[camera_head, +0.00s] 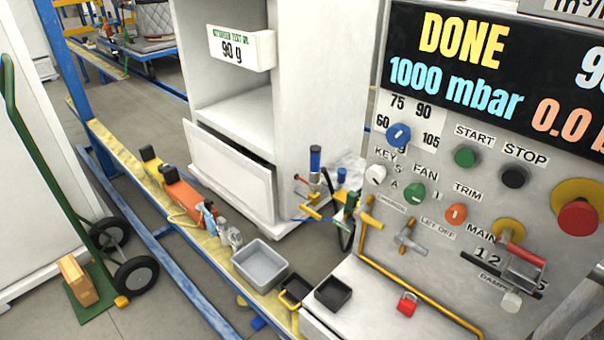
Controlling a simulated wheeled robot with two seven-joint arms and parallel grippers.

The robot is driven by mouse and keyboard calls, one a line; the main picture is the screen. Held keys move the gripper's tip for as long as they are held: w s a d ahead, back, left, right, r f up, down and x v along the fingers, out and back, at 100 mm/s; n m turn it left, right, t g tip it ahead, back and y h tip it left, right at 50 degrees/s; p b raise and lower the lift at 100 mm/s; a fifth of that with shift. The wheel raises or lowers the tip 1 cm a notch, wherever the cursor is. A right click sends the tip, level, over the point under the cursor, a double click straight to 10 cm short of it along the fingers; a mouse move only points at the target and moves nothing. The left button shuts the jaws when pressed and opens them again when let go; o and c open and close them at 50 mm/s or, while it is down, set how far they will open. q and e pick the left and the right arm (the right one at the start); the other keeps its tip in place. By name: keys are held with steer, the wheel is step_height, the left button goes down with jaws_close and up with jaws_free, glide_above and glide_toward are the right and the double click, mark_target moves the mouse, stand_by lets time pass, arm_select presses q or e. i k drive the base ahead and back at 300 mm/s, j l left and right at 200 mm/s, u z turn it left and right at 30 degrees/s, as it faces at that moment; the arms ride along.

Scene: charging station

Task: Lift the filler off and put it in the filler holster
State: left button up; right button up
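A fitting with a blue cap and an orange side handle (315,166) stands upright at the white cabinet's right foot. Beside it is a green-bodied fitting (350,203) with a black hose, close to a yellow hook-like bracket (367,213) on the panel's left edge. I cannot tell for certain which of these is the filler and which is the holster. The panel display (470,70) reads DONE and 1000 mbar. Neither of my grippers shows in the head view.
The control panel with knobs (463,157), a red stop button (578,218) and a red-handled lever (524,254) fills the right. A grey bin (260,285), black tray (332,293) and red padlock (407,304) are below. A green hand truck (60,185) stands left.

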mark_target(315, 171)
steer(key=z, duration=1.5)
steer(key=k+j, duration=0.55)
steer(key=j+z, duration=0.05)
steer(key=j, duration=0.1)
